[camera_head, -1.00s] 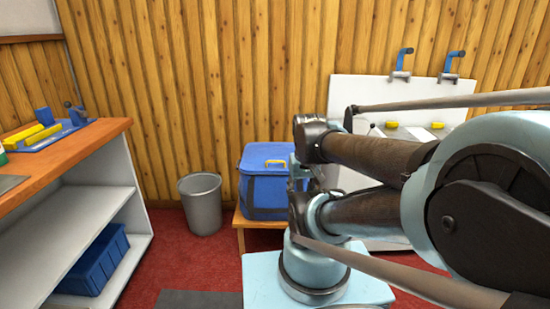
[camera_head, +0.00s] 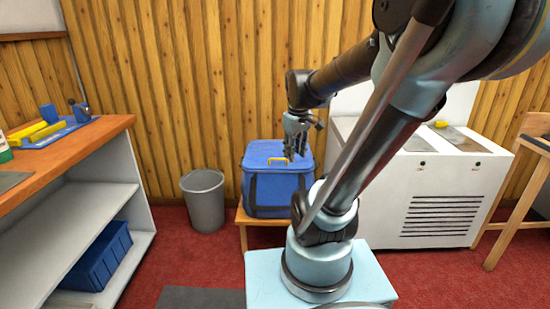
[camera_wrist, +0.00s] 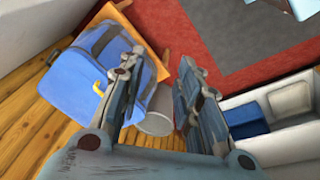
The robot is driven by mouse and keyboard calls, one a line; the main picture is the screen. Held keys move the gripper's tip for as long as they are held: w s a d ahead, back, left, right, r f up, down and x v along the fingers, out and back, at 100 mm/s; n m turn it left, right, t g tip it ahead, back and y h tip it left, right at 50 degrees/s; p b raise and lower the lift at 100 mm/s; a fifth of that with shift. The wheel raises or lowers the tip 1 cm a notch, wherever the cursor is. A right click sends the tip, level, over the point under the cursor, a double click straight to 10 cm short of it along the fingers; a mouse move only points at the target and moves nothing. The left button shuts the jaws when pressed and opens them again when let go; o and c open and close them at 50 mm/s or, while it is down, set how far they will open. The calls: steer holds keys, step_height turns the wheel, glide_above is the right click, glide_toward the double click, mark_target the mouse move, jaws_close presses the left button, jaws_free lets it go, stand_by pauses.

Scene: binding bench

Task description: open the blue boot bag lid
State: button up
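The blue boot bag (camera_head: 270,184) stands on a low wooden stool against the wood wall, its lid (camera_head: 264,152) shut, with a yellow handle (camera_head: 278,160) on the lid. My gripper (camera_head: 294,152) is above the bag's right part, pointing down, near the handle in the head view. In the wrist view the two fingers (camera_wrist: 158,85) are spread apart with nothing between them.
A grey bin (camera_head: 204,203) stands left of the stool (camera_head: 242,217). A wooden-topped bench (camera_head: 90,140) with shelves and a blue crate (camera_head: 100,262) is at the left. A white cabinet (camera_head: 440,200) stands to the right. Red carpet is clear in front of the bin.

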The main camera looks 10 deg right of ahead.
steer(key=w+a+r+n, duration=0.15)
steer(key=w+n, duration=0.35)
steer(key=w, duration=0.9)
steer(key=n, duration=0.5)
glide_toward(275, 159)
steer(key=f, duration=0.2)
steer(key=w+f, duration=0.1)
steer(key=f, duration=0.2)
steer(key=w+f, duration=0.1)
steer(key=f, duration=0.1)
steer(key=shift+d+f, duration=0.1)
steer(key=shift+f, duration=0.25)
jaws_close()
